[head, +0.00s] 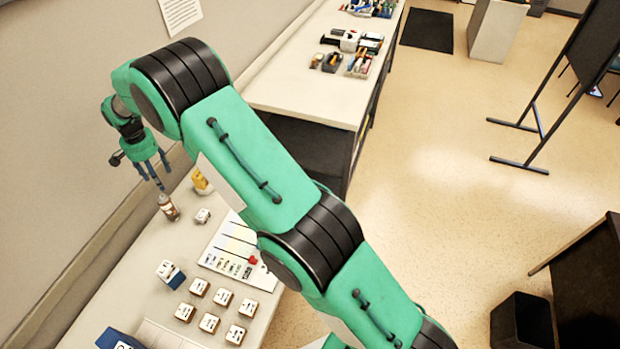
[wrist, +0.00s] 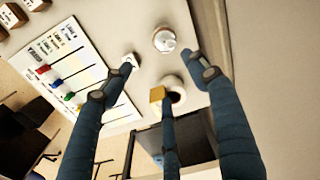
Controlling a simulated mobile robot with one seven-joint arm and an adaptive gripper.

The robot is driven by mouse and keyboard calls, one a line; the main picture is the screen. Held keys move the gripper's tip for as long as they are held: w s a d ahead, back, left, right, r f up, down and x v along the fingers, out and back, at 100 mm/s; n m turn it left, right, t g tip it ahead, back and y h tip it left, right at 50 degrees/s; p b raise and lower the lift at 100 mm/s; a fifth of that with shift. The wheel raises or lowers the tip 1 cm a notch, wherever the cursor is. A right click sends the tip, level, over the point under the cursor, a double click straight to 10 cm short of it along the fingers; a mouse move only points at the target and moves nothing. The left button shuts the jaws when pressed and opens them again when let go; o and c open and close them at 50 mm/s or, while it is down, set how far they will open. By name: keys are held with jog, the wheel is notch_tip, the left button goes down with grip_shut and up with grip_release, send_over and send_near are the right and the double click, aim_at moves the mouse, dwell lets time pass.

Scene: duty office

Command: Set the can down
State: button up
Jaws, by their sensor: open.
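The can (head: 168,207), brown with a pale label, stands on the pale table by the wall in the head view. In the wrist view its round, light top (wrist: 165,40) shows just beyond my fingertips. My gripper (head: 155,180) is above the can, its fingers pointing down. In the wrist view my gripper (wrist: 160,68) has its three blue fingers spread, with nothing held between them. The can's top lies outside the fingers' centre, toward the upper edge of that view. I cannot tell the exact height gap between fingertips and can.
A yellow and white object (head: 201,182) and a white cube (head: 203,215) stand close to the can. A chart board (head: 238,249), several lettered cubes (head: 209,322) and a blue-and-white box (head: 170,273) lie nearer. Bare tabletop (head: 135,270) shows left of them.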

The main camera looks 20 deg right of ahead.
jog(key=s+d+r+n+t, duration=0.1)
jog(key=s+d+r, duration=0.2)
jog(key=d+r, duration=0.45)
jog(key=s+d+r, duration=0.2)
jog(key=d+r, duration=0.2)
jog(key=r, duration=0.7)
jog(key=s+d+r+n+t, duration=0.2)
jog(key=s+d+r, duration=1.5)
jog(key=s, duration=0.4)
jog(key=s+d+f+n+t, duration=0.1)
jog(key=s+d, duration=0.4)
jog(key=s, duration=0.8)
jog(key=s+d+n+t, duration=0.1)
jog(key=s+d, duration=0.3)
jog(key=s, duration=0.8)
jog(key=shift+s+d+f, duration=0.35)
notch_tip(320, 180, down, 9)
jog(key=b, duration=0.9)
jog(key=shift+r, duration=0.1)
